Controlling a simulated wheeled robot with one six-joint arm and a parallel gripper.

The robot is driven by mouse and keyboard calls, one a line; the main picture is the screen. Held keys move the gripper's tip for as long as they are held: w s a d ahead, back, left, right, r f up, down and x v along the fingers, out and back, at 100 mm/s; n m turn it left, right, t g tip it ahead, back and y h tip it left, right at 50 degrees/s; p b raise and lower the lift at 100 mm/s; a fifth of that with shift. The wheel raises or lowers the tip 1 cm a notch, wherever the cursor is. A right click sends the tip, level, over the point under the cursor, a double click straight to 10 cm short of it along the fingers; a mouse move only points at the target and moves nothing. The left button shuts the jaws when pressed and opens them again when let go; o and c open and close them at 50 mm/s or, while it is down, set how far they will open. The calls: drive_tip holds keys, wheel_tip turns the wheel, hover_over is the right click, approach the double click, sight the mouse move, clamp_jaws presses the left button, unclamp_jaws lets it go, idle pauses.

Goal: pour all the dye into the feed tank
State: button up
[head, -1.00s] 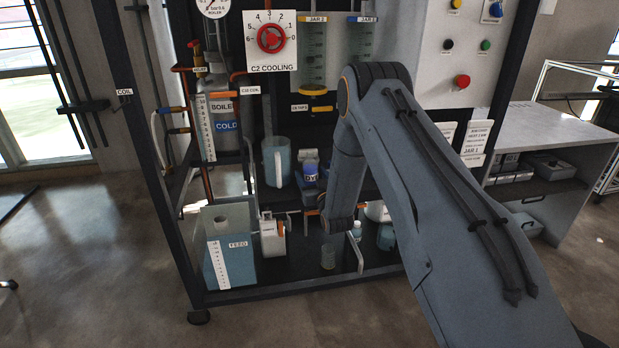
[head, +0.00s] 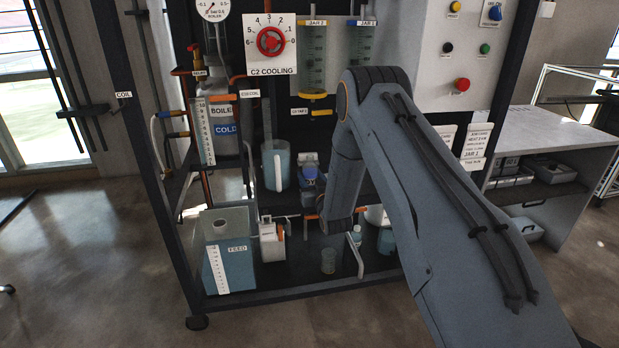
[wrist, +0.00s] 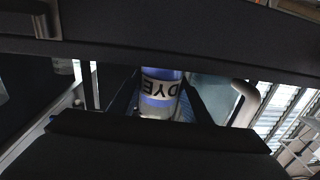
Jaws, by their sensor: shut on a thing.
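The dye bottle (wrist: 160,92), with a blue band and a white DYE label, is between the two fingers of my gripper (wrist: 158,104) in the wrist view. The gripper is shut on it. In the head view the bottle (head: 309,162) shows small in the middle of the rig, and my forearm hides part of the space beside it. The feed tank (head: 237,268) is a bluish open box with a FEED label and a white scale, low at the left of the rig. The bottle is to the right of the tank and higher in the picture, apart from it.
A clear jug (head: 275,168) stands just left of the bottle. A white pump-like unit (head: 271,240) is beside the tank, and a small glass beaker (head: 328,261) stands on the rig's base. The rig's dark post (head: 150,170) rises at the left.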

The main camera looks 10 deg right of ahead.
sight(311, 168)
clamp_jaws()
drive_tip(key=shift+r+p, duration=1.1)
drive_tip(key=shift+r, duration=0.95)
